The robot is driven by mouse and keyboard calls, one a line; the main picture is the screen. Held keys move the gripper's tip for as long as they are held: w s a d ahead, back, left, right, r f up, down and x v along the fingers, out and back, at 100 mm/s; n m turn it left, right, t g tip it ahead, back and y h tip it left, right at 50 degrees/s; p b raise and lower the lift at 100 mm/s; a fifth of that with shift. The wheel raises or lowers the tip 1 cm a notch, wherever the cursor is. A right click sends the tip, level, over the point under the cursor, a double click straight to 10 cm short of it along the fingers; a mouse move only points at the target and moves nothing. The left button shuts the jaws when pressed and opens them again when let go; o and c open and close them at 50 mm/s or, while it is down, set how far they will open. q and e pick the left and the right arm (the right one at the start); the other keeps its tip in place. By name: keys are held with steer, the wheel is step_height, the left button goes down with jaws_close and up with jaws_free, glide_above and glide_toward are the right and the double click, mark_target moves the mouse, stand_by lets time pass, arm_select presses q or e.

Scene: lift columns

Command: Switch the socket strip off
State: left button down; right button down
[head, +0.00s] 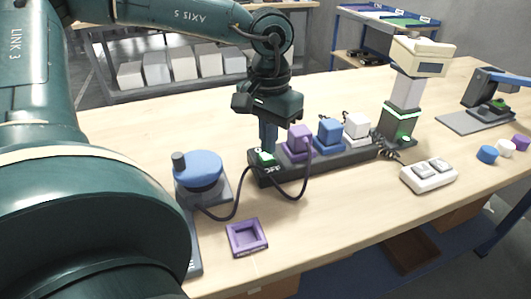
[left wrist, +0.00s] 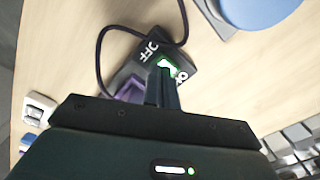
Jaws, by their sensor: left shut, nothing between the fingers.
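The black socket strip (head: 345,160) lies on the table with a purple plug (head: 299,137), a blue plug (head: 329,132) and a white plug (head: 357,125) in it. Its green-lit rocker switch (head: 265,157) is at the left end, with an OFF label on the near side. In the left wrist view the switch (left wrist: 168,63) lies between the OFF and ON labels, and ON is partly covered by the fingers. My left gripper (head: 269,148) points down, shut and empty, with its fingertips right at the switch. I cannot tell whether they touch it. My right gripper is out of view.
A blue round-topped device (head: 199,168) stands left of the strip, its cable running to the purple plug. A purple square tray (head: 247,238) lies in front. A white switch box (head: 428,175) and a green-lit device (head: 398,124) are to the right.

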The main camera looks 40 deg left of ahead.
mark_target(268, 159)
arm_select(q)
steer(key=shift+f+b, duration=0.8)
steer(key=shift+f, duration=0.1)
stand_by(0.8)
steer(key=shift+r, duration=0.1)
steer(key=shift+r+p, duration=2.6)
steer(key=shift+r, duration=0.85)
steer(key=shift+f, duration=0.1)
